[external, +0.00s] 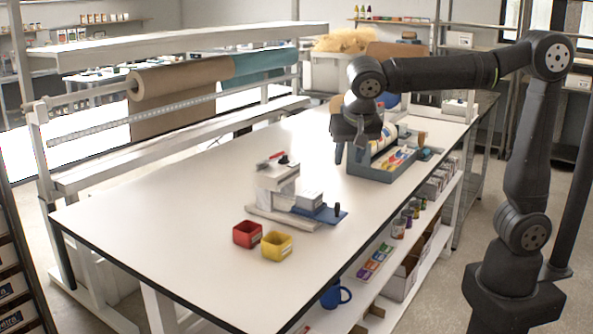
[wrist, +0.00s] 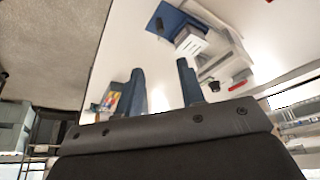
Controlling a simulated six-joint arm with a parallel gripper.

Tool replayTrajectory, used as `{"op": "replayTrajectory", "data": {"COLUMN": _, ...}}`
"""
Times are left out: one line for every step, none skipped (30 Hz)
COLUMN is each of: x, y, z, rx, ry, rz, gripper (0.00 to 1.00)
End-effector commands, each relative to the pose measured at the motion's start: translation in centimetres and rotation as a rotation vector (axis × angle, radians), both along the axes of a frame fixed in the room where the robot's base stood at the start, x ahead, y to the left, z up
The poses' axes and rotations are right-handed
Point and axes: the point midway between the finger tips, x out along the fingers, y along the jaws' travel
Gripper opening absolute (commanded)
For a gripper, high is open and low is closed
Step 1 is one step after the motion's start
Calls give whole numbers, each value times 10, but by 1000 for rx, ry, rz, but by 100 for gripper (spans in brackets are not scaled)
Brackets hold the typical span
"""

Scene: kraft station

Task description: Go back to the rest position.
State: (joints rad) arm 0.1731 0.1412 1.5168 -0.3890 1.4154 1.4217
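My gripper (external: 349,154) hangs above the white table (external: 215,190), at the left end of the grey-blue tray (external: 372,174). In the wrist view my gripper (wrist: 161,80) shows its two dark blue fingers well apart, with only white tabletop visible between them. It is open and empty. My arm reaches in from the right, with the wrist bent downward. The gripper hides part of the tray's left side in the external view.
A white fixture (external: 275,185) with a blue plate (external: 325,214) stands mid-table. A red bin (external: 247,235) and a yellow bin (external: 277,246) sit before it. The tray holds colourful packets (external: 394,159). A paper-roll rack (external: 180,85) lines the left side. The table's left-front area is clear.

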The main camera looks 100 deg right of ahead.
Motion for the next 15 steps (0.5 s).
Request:
{"op": "replayTrajectory", "data": {"x": 0, "y": 0, "z": 0, "rx": 0, "ry": 0, "rz": 0, "gripper": 36}}
{"op": "replayTrajectory", "data": {"x": 0, "y": 0, "z": 0, "rx": 0, "ry": 0, "rz": 0, "gripper": 36}}
{"op": "replayTrajectory", "data": {"x": 0, "y": 0, "z": 0, "rx": 0, "ry": 0, "rz": 0, "gripper": 36}}
{"op": "replayTrajectory", "data": {"x": 0, "y": 0, "z": 0, "rx": 0, "ry": 0, "rz": 0, "gripper": 36}}
{"op": "replayTrajectory", "data": {"x": 0, "y": 0, "z": 0, "rx": 0, "ry": 0, "rz": 0, "gripper": 36}}
{"op": "replayTrajectory", "data": {"x": 0, "y": 0, "z": 0, "rx": 0, "ry": 0, "rz": 0, "gripper": 36}}
{"op": "replayTrajectory", "data": {"x": 0, "y": 0, "z": 0, "rx": 0, "ry": 0, "rz": 0, "gripper": 36}}
{"op": "replayTrajectory", "data": {"x": 0, "y": 0, "z": -1, "rx": 0, "ry": 1, "rz": 0, "gripper": 36}}
{"op": "replayTrajectory", "data": {"x": 0, "y": -1, "z": -2, "rx": 0, "ry": 1, "rz": 0, "gripper": 36}}
{"op": "replayTrajectory", "data": {"x": 0, "y": -2, "z": -4, "rx": 0, "ry": 1, "rz": 0, "gripper": 36}}
{"op": "replayTrajectory", "data": {"x": 0, "y": -2, "z": -6, "rx": 0, "ry": 2, "rz": -1, "gripper": 36}}
{"op": "replayTrajectory", "data": {"x": 0, "y": -4, "z": -10, "rx": 0, "ry": 3, "rz": -1, "gripper": 36}}
{"op": "replayTrajectory", "data": {"x": 0, "y": -5, "z": -13, "rx": 0, "ry": 4, "rz": -2, "gripper": 36}}
{"op": "replayTrajectory", "data": {"x": 0, "y": -7, "z": -17, "rx": 0, "ry": 4, "rz": -2, "gripper": 36}}
{"op": "replayTrajectory", "data": {"x": 0, "y": -10, "z": -23, "rx": 1, "ry": 5, "rz": -2, "gripper": 36}}
